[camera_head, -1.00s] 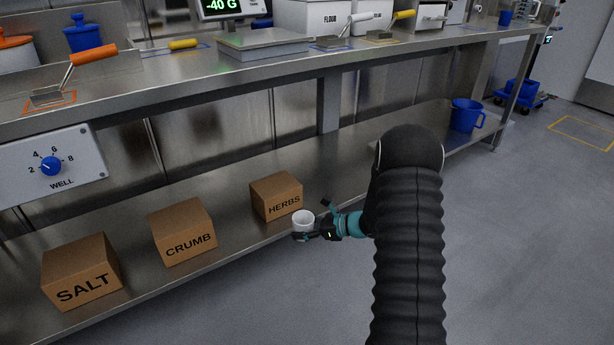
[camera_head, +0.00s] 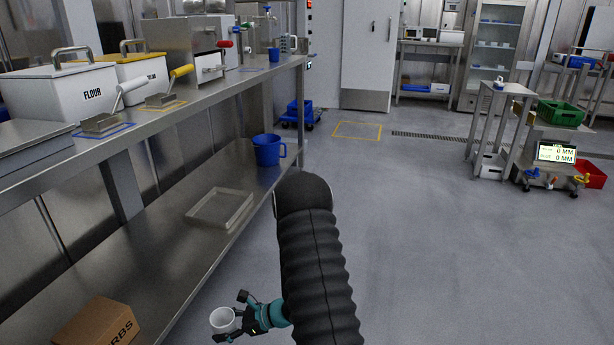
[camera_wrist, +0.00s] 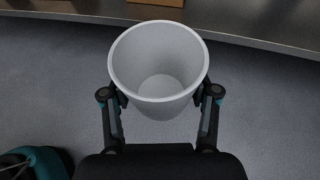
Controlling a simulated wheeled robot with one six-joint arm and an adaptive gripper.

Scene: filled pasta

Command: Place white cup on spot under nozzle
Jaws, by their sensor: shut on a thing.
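The white cup (camera_head: 223,320) is upright and empty, held low in front of the steel table's lower shelf. My gripper (camera_head: 240,318) is shut on it. In the wrist view the cup (camera_wrist: 158,62) sits between the two fingers of my gripper (camera_wrist: 160,98), one on each side, with its open mouth facing up. The floor shows beneath it. I cannot make out which fixture is the nozzle or where the spot under it is.
A steel table (camera_head: 165,118) runs along the left, its lower shelf holding a HERBS box (camera_head: 95,325), a shallow tray (camera_head: 219,208) and a blue jug (camera_head: 268,150). Open grey floor (camera_head: 430,240) lies to the right. A unit with a display (camera_head: 556,152) stands at the far right.

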